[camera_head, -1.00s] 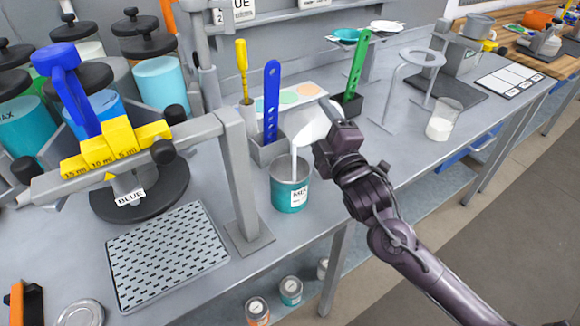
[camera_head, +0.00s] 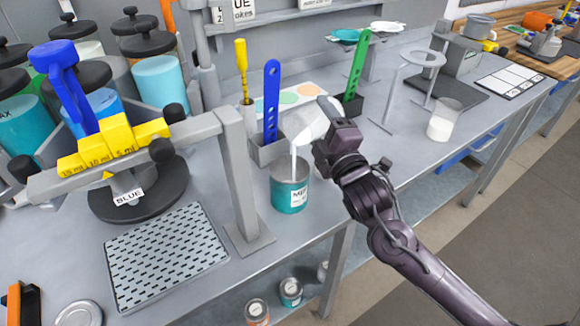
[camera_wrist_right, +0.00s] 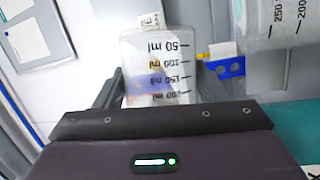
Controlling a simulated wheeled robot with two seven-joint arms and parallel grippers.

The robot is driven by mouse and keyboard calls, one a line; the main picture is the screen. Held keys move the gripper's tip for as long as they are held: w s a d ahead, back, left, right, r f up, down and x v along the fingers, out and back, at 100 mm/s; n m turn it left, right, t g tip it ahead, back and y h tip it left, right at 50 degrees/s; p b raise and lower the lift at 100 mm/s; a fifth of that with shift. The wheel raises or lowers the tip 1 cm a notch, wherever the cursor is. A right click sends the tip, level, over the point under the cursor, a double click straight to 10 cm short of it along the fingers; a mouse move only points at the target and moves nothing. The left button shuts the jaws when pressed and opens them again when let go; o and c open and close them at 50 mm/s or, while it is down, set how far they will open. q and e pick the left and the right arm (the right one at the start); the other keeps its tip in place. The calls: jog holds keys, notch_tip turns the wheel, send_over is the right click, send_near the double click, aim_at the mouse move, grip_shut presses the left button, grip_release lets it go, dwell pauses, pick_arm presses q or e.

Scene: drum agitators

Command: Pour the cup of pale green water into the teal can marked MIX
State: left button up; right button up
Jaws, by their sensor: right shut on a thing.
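The teal can marked MIX (camera_head: 289,197) stands upright at the bench's front edge, its top open. My right gripper (camera_head: 322,132) is shut on a clear cup (camera_head: 306,128) and holds it tipped to the left above the can. A thin pale stream (camera_head: 293,165) runs from the cup's lip down into the can. How much liquid is left in the cup cannot be told. My left gripper is not in view.
A beaker (camera_head: 444,120) and ring stand (camera_head: 405,85) are to the right. A perforated mat (camera_head: 165,255) lies front left.

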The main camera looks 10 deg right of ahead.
jog(key=shift+s+a+r, duration=0.2)
jog(key=shift+s, duration=0.05)
jog(key=shift+w+d+n, duration=0.1)
jog(key=shift+w+n, duration=0.1)
jog(key=shift+n, duration=0.1)
jog(key=shift+s+r, duration=0.15)
jog(key=shift+s, duration=0.1)
jog(key=shift+w+n+b, duration=0.2)
jog(key=shift+n+b, duration=0.1)
jog(key=shift+s+a+r, duration=0.1)
jog(key=shift+s+a, duration=0.1)
jog(key=shift+n+t, duration=0.3)
jog(key=shift+w, duration=0.15)
